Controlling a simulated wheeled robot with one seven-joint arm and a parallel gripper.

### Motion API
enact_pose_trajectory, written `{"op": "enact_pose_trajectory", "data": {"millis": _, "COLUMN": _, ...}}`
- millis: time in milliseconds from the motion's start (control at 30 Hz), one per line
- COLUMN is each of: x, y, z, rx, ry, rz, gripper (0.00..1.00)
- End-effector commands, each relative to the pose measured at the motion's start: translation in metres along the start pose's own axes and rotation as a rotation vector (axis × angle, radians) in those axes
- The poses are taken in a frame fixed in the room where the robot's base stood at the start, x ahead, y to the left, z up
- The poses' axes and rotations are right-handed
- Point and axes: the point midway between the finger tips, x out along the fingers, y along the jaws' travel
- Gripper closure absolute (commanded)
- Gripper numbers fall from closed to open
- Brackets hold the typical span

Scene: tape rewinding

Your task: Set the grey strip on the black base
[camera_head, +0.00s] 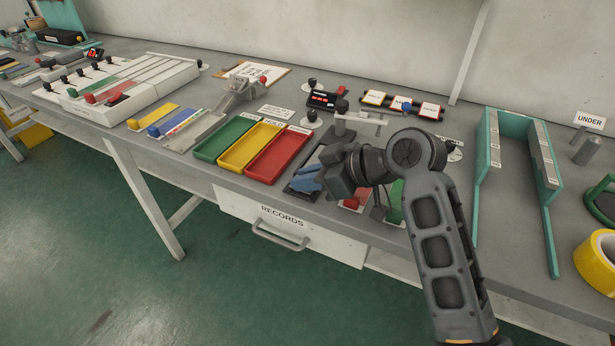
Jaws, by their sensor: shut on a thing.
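My gripper (318,177), dark with blue fingers, is low over the bench front, right of the red tray. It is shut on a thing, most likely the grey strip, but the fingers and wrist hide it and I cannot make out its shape. A flat black base (299,190) lies under and beside the fingers, its right part hidden by my gripper. I cannot tell whether the held thing touches the base.
Green (222,138), yellow (250,148) and red (278,157) trays stand left of my gripper. A pale lever device (362,121) is behind it. A teal frame (483,165) and yellow tape roll (597,262) are at right. The RECORDS drawer (283,229) is below.

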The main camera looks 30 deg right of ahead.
Motion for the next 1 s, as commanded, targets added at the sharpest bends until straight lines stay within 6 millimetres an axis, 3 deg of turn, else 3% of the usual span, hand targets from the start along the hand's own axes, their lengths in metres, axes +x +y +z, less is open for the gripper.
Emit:
{"op": "enact_pose_trajectory", "data": {"millis": 333, "x": 0.0021, "y": 0.0001, "z": 0.0028, "rx": -0.001, "ry": 0.002, "rz": 0.001, "gripper": 1.0}}
{"op": "enact_pose_trajectory", "data": {"millis": 367, "x": 0.0023, "y": 0.0, "z": 0.0033, "rx": -0.001, "ry": 0.001, "rz": 0.0, "gripper": 0.82}}
{"op": "enact_pose_trajectory", "data": {"millis": 633, "x": 0.0018, "y": 0.0, "z": 0.0025, "rx": -0.001, "ry": 0.001, "rz": 0.001, "gripper": 0.58}}
{"op": "enact_pose_trajectory", "data": {"millis": 1000, "x": -0.0074, "y": 0.0007, "z": -0.0001, "rx": -0.001, "ry": 0.003, "rz": 0.003, "gripper": 0.58}}
